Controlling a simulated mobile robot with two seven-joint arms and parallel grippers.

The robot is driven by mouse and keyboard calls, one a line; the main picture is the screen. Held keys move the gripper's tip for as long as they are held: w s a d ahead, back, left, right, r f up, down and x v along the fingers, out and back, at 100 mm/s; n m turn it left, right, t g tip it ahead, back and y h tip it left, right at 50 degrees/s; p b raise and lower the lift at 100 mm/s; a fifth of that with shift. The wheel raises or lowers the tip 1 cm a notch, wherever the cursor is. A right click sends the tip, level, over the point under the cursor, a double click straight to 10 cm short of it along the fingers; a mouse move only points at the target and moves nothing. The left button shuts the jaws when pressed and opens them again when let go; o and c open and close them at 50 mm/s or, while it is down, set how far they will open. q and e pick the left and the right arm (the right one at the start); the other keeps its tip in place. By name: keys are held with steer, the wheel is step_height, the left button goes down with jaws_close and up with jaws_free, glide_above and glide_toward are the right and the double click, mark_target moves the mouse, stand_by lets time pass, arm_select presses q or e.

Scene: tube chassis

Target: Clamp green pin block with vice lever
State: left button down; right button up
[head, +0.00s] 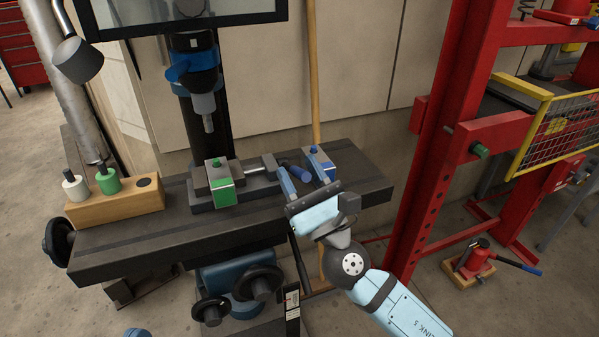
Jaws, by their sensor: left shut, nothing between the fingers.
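The green pin block (222,182), grey with a green face and green pin on top, sits upright at the vice (205,204) on the machine table. I cannot tell whether the jaws touch it. The vice's rod (270,166) reaches right to a lever with a blue handle (300,174). My right gripper (302,164) comes in from the lower right. It is open, with its fingers either side of the blue handle's end; I cannot tell if they touch it.
A wooden holder (118,208) with a white pin and a green pin stands left on the dark table (150,238). A grey part with a blue pin (314,149) is close to my right gripper. The drill spindle (205,105) hangs above the vice. A red press frame (440,150) stands right.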

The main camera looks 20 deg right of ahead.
arm_select(q)
steer(key=shift+f, duration=0.1)
arm_select(e)
steer(key=shift+s+d+f, duration=0.1)
steer(key=shift+s+f, duration=0.25)
arm_select(q)
steer(key=f+b, duration=0.2)
steer(key=b, duration=0.1)
steer(key=shift+d+f+g+h+b, duration=0.1)
steer(key=shift+d+g+h+b, duration=0.2)
steer(key=shift+d+g, duration=0.1)
arm_select(e)
steer(key=v, duration=1.2)
steer(key=shift+s+f, duration=0.2)
steer(key=shift+s, duration=0.2)
